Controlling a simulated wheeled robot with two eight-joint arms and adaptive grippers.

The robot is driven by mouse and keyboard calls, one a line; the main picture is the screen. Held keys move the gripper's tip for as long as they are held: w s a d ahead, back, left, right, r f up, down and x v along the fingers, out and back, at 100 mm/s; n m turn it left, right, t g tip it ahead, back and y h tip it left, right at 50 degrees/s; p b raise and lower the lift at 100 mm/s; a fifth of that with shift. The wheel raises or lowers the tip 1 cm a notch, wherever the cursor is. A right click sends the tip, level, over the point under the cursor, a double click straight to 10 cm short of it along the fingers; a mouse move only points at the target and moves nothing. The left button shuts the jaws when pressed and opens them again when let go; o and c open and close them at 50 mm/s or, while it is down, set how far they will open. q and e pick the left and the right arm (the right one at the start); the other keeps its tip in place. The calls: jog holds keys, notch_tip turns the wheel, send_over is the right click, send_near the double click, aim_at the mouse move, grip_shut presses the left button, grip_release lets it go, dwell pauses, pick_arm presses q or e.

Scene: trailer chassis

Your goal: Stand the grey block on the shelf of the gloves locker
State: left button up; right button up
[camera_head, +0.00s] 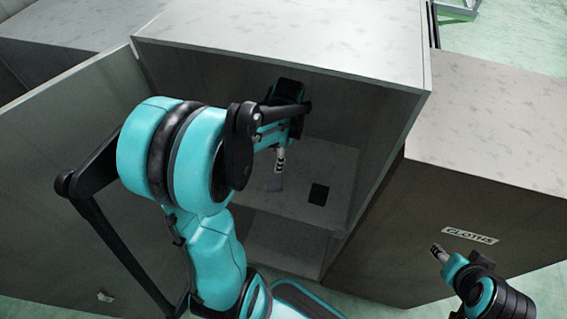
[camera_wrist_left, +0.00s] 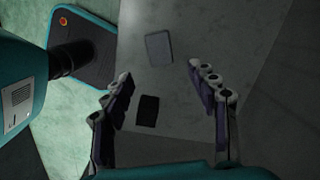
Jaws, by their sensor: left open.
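The open locker (camera_head: 384,97) stands in the middle of the head view, with its door (camera_head: 65,170) swung to the left. My left arm reaches inside, and its gripper (camera_head: 280,160) is above the inner shelf (camera_head: 335,167). The grey block (camera_head: 274,184) is on the shelf just below that gripper. In the left wrist view the block (camera_wrist_left: 158,47) lies beyond the open, empty fingers (camera_wrist_left: 158,76), apart from them. A dark square (camera_head: 318,194) is on the shelf beside the block and also shows in the wrist view (camera_wrist_left: 147,111). My right gripper (camera_head: 438,252) is outside, at lower right.
A lower compartment (camera_head: 283,245) is under the shelf. The locker's side walls and top surround my left arm closely.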

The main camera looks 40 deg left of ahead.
pick_arm(q)
jog(key=s+d+r+n+t, duration=0.3)
jog(key=d+r+n+t, duration=0.1)
jog(key=d, duration=0.3)
jog(key=s+d+r+n+t+h, duration=0.1)
jog(key=d+r+n+t, duration=0.3)
jog(key=d, duration=0.4)
jog(key=shift+s+d+r+n, duration=0.25)
jog(key=shift+s+r+n, duration=0.25)
jog(key=shift+s+n, duration=0.4)
